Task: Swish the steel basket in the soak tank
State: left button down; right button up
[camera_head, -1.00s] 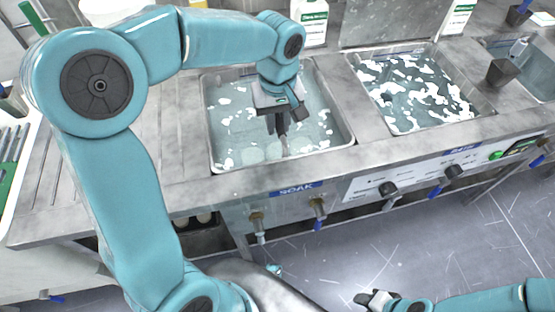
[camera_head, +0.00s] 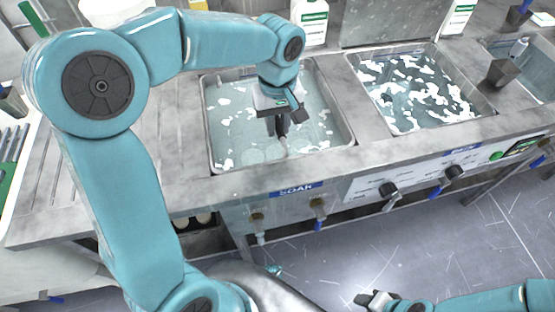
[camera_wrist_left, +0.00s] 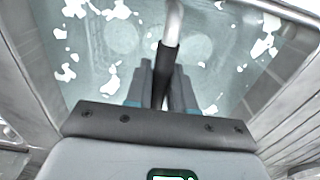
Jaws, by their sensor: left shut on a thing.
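The soak tank (camera_head: 325,100), left of two sinks and above the SOAK label, holds pale liquid with white foam patches. My left gripper (camera_head: 281,130) points down over its middle, shut on the steel basket's handle. In the left wrist view, the fingers (camera_wrist_left: 162,88) close around the handle's black grip, and its bright steel rod (camera_wrist_left: 174,22) runs on into the tank. The basket body is not clearly visible; faint round pale shapes show under the liquid. My right gripper (camera_head: 378,299) is low at the bottom, away from the tanks, its opening unclear.
A second foamy tank (camera_head: 480,112) stands to the right, with a dark cup (camera_head: 500,72) beyond it. A white bottle (camera_head: 313,22) stands behind the soak tank. Steel rims surround the soak tank closely. Taps and knobs (camera_head: 388,190) stick out of the front panel.

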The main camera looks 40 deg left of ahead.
pick_arm(q)
jog(key=shift+r, duration=0.4)
jog(key=shift+f+b, duration=0.85)
jog(key=shift+f, duration=0.4)
jog(key=shift+r, duration=0.15)
jog(key=shift+r+p, duration=1.1)
jog(key=shift+f+b, duration=0.95)
jog(key=shift+f, duration=0.3)
jog(key=shift+r, duration=0.15)
